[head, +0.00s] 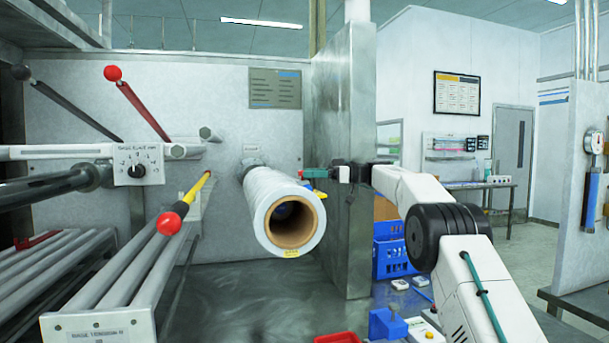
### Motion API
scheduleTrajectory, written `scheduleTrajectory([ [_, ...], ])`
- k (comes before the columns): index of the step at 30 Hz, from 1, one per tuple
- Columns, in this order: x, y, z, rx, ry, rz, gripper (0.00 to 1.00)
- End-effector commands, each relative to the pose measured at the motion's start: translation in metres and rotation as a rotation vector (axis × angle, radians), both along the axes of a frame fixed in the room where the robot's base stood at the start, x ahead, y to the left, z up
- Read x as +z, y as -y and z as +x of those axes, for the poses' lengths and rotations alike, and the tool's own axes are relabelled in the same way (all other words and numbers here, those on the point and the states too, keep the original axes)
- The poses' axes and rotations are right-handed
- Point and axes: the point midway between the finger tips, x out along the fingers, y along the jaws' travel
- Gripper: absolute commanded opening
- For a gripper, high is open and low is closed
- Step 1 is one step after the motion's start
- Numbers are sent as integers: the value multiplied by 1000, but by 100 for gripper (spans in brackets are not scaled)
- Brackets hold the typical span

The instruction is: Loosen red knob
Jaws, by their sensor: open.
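Two red knobs show in the head view. One red knob (113,73) is a ball on top of a dark red lever at the upper left. The other red knob (169,223) sits on the near end of a yellow and black rod, left of the white film roll (285,213). My gripper (311,173) is at the right of the roll, pointing left, with teal fingers. It is open, though the gap is hard to see. A small red spot shows at its tips; I cannot tell what it belongs to. My gripper is apart from both knobs.
A white dial box (137,169) on a bar and grey rollers (100,280) fill the left. A metal post (343,90) stands behind my gripper. Blue crates (390,258) and a red tray (337,338) are lower right. Open air lies before the panel.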

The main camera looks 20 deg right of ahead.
Motion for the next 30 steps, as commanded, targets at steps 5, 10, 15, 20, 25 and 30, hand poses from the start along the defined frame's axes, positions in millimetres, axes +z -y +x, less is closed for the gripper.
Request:
scheduleTrajectory([
  [5,0,31,-7,-2,-1,0,45],
  [10,0,46,-10,-2,0,0,45],
  [15,0,49,-11,-1,0,0,45],
  [20,0,48,-11,0,0,0,46],
  [25,32,35,-25,10,33,-11,46],
  [30,74,10,-50,-37,33,24,46],
])
